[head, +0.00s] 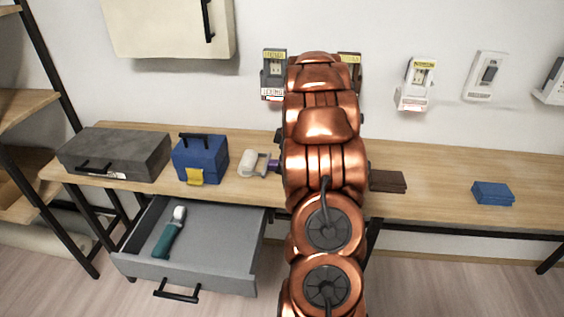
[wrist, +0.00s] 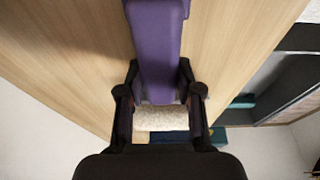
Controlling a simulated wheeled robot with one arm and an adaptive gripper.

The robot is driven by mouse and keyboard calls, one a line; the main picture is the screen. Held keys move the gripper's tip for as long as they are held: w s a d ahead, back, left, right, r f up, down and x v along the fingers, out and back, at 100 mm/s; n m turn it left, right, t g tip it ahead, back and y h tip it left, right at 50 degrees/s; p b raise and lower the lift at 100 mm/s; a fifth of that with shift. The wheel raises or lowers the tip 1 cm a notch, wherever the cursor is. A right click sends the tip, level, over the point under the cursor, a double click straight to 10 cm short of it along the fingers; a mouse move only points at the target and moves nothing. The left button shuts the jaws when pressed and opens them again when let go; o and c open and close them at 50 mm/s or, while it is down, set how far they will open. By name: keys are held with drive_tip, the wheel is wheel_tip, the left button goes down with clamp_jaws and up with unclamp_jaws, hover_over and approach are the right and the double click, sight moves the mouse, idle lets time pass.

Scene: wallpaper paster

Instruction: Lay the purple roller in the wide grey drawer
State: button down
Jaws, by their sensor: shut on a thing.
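The purple roller shows in the head view as a white roller head (head: 248,163) and a short piece of purple handle (head: 273,164), over the tabletop left of my arm. My arm hides the rest. In the wrist view my gripper (wrist: 160,72) is shut on the purple handle (wrist: 156,40), with the white fluffy head (wrist: 160,118) between the fingers' lower parts. I cannot tell whether the roller touches the table. The wide grey drawer (head: 186,274) is pulled open below the table at left. A teal-handled tool (head: 168,238) with a white end lies in its left part.
A dark grey case (head: 118,152) and a blue box (head: 200,160) stand on the wooden table (head: 430,180) left of the roller. A brown block (head: 388,181) and a blue block (head: 493,193) lie to the right. The drawer's right side is bare.

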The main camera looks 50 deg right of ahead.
drive_tip(key=c, duration=0.8)
unclamp_jaws()
drive_tip(key=shift+o, duration=0.2)
drive_tip(key=shift+r, duration=0.1)
drive_tip(key=b+v, duration=0.1)
drive_tip(key=v, duration=1.1)
drive_tip(key=shift+b, duration=0.35)
drive_tip(key=shift+a, duration=0.15)
